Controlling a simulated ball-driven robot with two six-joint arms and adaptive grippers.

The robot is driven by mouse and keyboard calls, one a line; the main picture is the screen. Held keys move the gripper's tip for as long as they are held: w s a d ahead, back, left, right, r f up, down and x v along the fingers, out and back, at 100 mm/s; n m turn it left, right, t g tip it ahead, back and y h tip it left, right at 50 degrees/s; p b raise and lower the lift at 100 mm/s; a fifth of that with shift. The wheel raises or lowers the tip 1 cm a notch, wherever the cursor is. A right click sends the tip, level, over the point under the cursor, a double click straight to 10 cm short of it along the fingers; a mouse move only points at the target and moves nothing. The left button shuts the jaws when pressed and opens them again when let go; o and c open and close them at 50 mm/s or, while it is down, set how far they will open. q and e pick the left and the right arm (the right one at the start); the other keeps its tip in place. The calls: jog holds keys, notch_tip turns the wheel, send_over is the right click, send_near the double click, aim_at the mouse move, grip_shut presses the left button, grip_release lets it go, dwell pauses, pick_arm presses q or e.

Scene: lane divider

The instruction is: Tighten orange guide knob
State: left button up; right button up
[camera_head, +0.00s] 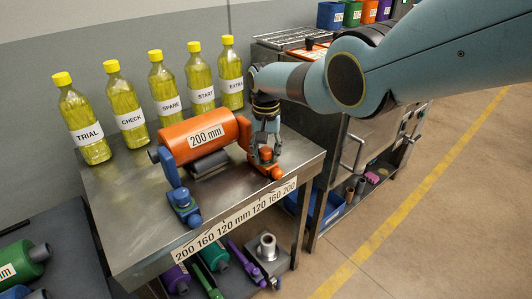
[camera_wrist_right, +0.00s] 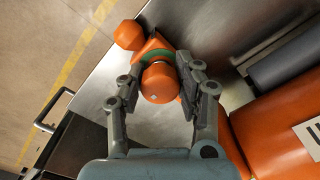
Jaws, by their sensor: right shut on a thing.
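The orange guide knob (camera_head: 266,154) stands on an orange guide block (camera_head: 271,171) at the right front of the metal table. My right gripper (camera_head: 265,143) comes down over it from above. In the right wrist view the round knob (camera_wrist_right: 160,84) sits between the two fingers of my right gripper (camera_wrist_right: 157,78), which is shut on it. A green band shows around its base. A blue guide block with a blue knob (camera_head: 181,197) stands further left on the table. My left gripper is out of view.
An orange roller (camera_head: 205,138) marked 200 mm lies beside the guide, close to the gripper. Several labelled yellow bottles (camera_head: 129,110) line the back of the table (camera_head: 135,220). A second metal cart (camera_head: 372,150) stands to the right.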

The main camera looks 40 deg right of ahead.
aim_at(266, 150)
jog(key=shift+w+r, duration=0.15)
jog(key=o, duration=1.2)
notch_tip(266, 150, up, 12)
